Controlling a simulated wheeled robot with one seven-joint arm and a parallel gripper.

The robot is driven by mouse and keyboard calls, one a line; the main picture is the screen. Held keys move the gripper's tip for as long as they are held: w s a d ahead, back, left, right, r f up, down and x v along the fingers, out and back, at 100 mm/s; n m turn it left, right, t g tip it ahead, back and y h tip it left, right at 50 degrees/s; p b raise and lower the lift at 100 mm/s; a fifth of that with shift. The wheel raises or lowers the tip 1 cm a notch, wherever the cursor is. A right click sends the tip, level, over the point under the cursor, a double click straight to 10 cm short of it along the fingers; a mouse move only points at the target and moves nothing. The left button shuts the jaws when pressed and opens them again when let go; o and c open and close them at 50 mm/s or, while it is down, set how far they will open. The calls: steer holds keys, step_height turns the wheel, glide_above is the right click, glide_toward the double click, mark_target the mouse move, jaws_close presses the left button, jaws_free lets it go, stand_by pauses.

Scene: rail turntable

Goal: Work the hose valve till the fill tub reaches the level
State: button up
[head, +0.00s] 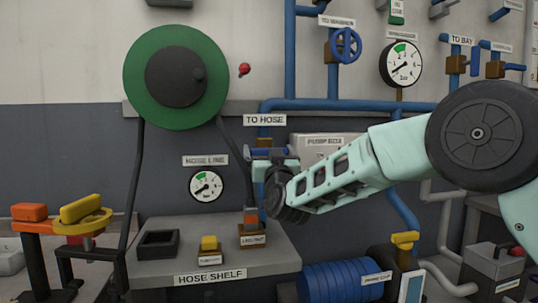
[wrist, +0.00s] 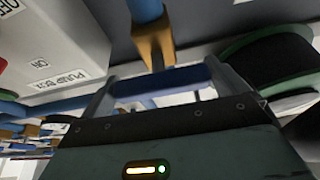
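The hose valve (head: 264,145) sits on the blue pipe under the "TO HOSE" sign in the head view, partly hidden by my gripper. In the wrist view its brown body (wrist: 152,42) hangs at the top centre, and its blue lever (wrist: 160,82) lies crosswise below. My gripper (head: 268,163) is at the valve. In the wrist view its fingers (wrist: 160,90) are wide apart, with the lever spanning the gap between the tips. Whether they touch the lever is unclear. I cannot make out a fill tub or its level mark in either view.
A green hose reel (head: 135,75) hangs on the wall at left, above a round gauge (head: 206,187). The grey hose shelf (head: 272,262) below carries a black tray (head: 158,244) and small labelled blocks. Blue pipes and a blue handwheel (head: 345,45) are above right.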

steer(key=shift+s, duration=0.1)
steer(key=b+v, duration=0.2)
steer(key=v, duration=1.5)
steer(key=shift+s+f, duration=0.1)
steer(key=shift+s, duration=0.05)
